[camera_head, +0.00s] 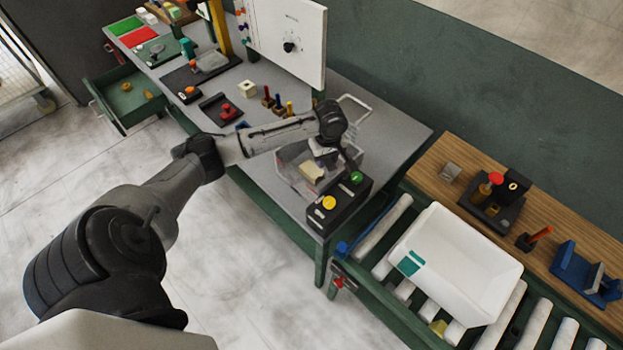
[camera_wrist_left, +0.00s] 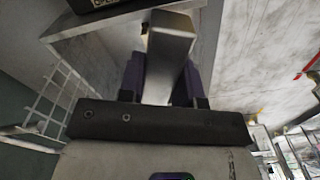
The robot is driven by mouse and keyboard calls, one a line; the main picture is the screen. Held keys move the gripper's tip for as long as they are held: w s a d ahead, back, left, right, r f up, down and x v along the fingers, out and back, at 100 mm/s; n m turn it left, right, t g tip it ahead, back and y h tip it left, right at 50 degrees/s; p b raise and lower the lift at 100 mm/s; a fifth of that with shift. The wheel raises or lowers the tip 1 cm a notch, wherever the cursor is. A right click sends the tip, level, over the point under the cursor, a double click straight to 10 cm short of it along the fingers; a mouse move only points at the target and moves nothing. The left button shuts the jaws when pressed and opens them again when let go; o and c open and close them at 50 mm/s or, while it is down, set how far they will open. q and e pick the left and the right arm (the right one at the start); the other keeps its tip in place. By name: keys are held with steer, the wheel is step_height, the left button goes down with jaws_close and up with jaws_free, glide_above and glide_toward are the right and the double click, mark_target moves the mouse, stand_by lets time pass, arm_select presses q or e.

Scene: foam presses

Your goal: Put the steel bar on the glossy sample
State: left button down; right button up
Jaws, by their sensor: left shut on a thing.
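My left gripper (camera_head: 328,148) is over the clear-walled box at the right end of the grey bench. In the left wrist view its two dark fingers are shut on the steel bar (camera_wrist_left: 170,42), a plain grey metal bar that sticks out between them. In the head view the bar is mostly hidden by the wrist. A pale yellow block (camera_head: 312,172) lies in the clear box (camera_head: 288,157), below and close to the gripper. I cannot tell whether this block is the glossy sample, or whether the bar touches it. My right gripper is not in view.
A black button box (camera_head: 338,208) with yellow and green buttons stands beside the clear box. A white panel (camera_head: 290,40) rises behind the bench. A white tote (camera_head: 460,262) sits on the rollers at right. A green drawer (camera_head: 125,98) hangs open at left.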

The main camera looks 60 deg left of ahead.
arm_select(q)
steer(key=a+f+n+b, duration=0.3)
steer(key=a+f+n, duration=0.1)
steer(key=a, duration=0.4)
glide_above(311, 169)
steer(key=shift+n, duration=0.3)
steer(key=shift+d+f, duration=0.1)
steer(key=shift+f, duration=2.15)
step_height(311, 169, down, 3)
steer(key=shift+f+b, duration=0.2)
steer(key=shift+b, duration=0.15)
steer(key=shift+f, duration=0.1)
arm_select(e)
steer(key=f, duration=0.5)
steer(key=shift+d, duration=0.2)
arm_select(q)
steer(key=shift+f, duration=0.1)
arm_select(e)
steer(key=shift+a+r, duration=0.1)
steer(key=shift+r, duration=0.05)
arm_select(q)
steer(key=c, duration=0.8)
jaws_free()
